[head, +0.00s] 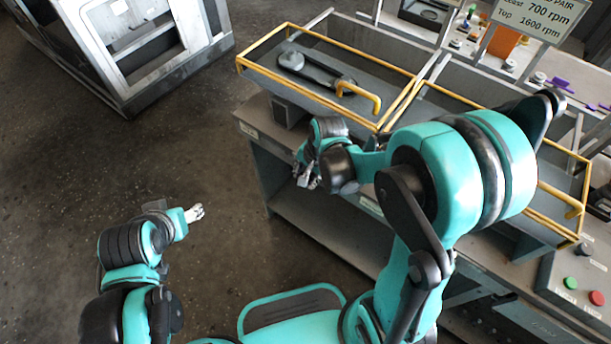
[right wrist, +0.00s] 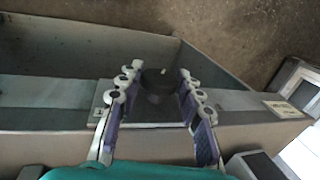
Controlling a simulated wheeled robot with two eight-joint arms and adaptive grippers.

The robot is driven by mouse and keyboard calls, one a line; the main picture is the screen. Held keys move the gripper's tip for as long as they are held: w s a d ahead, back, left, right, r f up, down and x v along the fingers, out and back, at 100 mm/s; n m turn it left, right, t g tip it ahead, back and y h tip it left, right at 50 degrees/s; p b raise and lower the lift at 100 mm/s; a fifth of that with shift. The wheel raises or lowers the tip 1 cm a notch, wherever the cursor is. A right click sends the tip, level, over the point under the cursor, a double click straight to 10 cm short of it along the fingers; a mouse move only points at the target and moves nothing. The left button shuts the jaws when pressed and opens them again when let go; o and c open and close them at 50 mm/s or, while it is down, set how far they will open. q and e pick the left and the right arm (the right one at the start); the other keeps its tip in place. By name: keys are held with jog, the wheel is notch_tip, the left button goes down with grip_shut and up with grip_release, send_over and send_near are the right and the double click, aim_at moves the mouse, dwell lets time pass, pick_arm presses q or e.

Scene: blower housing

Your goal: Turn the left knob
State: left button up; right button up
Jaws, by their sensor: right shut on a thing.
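The left knob (right wrist: 156,82) is a dark round knob on the grey panel, between the fingers of my right gripper in the right wrist view. In the head view my right gripper (head: 308,178) is at the front of the grey bench, below the left yellow-edged guard, and hides the knob. The direction the knob points cannot be made out. My left gripper (head: 195,213) is over bare floor at the left, away from the bench. Its fingertips are too small to judge.
The bench (head: 255,118) carries yellow-edged guards (head: 300,80) with a yellow handle (head: 358,97) and a pulley belt (head: 315,70). A control box (head: 565,285) with red and green buttons stands at the right. A metal cabinet (head: 125,50) stands at the upper left. Open floor lies between.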

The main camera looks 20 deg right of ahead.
jog(key=shift+t, duration=0.3)
jog(key=o, duration=1.2)
jog(key=shift+c, duration=0.2)
jog(key=v, duration=1.2)
jog(key=shift+d, duration=0.25)
jog(key=shift+f, duration=0.1)
